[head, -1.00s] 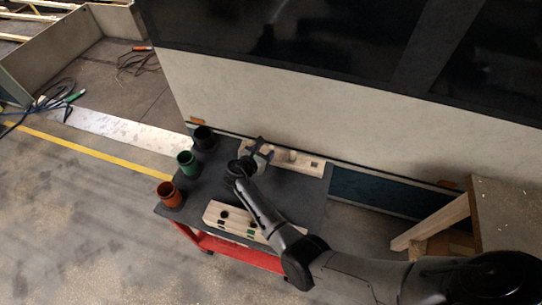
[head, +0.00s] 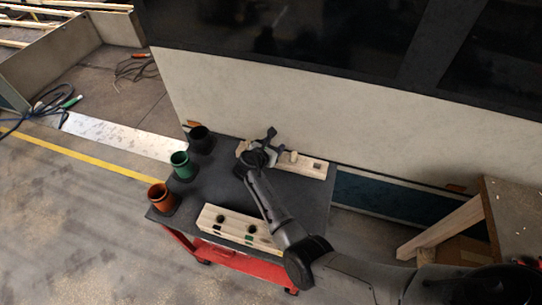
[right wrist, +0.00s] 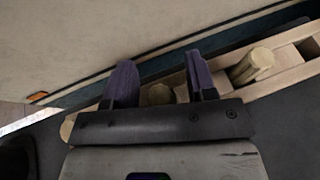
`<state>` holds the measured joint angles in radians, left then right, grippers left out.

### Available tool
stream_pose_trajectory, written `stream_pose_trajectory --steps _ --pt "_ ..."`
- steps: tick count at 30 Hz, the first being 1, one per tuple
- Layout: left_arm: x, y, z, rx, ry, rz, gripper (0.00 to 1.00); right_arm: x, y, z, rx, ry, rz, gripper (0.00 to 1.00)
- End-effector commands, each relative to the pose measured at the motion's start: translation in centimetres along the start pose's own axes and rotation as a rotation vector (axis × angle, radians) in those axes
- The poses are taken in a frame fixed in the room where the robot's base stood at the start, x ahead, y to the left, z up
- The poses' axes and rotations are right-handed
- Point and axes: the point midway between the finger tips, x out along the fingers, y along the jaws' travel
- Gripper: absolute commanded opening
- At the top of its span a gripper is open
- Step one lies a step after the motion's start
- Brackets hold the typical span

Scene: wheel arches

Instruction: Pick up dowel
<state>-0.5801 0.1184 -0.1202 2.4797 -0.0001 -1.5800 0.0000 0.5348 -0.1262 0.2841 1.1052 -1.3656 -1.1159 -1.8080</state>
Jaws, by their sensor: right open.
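A light wooden rack (head: 312,169) lies along the back of the cart, against the pale panel. In the right wrist view, one pale wooden dowel (right wrist: 159,95) stands between the fingers of my open right gripper (right wrist: 160,68), partly hidden by the gripper body. A second dowel (right wrist: 251,65) stands in the rack to the right of the fingers, beside an empty square slot. It also shows in the head view (head: 293,157). In the head view, my right gripper (head: 270,138) is over the left part of the back rack. My left gripper is not in view.
The dark cart top (head: 225,180) holds a black cup (head: 200,140), a green cup (head: 181,165) and an orange cup (head: 161,196) on its left. A second wooden block (head: 235,228) with dark and green spots lies at the front. A wooden frame (head: 440,225) stands at right.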

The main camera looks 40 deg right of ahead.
Motion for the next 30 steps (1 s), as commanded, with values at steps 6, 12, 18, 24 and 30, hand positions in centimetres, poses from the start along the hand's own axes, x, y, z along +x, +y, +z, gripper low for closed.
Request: stream_pose_trajectory --steps 6,12,18,24,30 --pt "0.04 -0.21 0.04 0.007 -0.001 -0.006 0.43 0.09 0.00 0.07 0.000 0.000 0.000 0.51" --pt "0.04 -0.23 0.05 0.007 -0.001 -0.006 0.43 0.08 -0.01 0.04 0.000 0.000 0.000 0.38" --pt "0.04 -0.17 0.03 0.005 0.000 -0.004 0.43 0.07 -0.01 0.02 0.000 0.000 0.000 0.19" --pt "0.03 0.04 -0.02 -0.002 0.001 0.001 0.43 0.07 -0.01 0.00 0.000 0.000 0.000 0.00" --pt "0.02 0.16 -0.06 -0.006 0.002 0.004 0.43 0.06 -0.01 0.01 0.000 0.000 0.000 0.00"
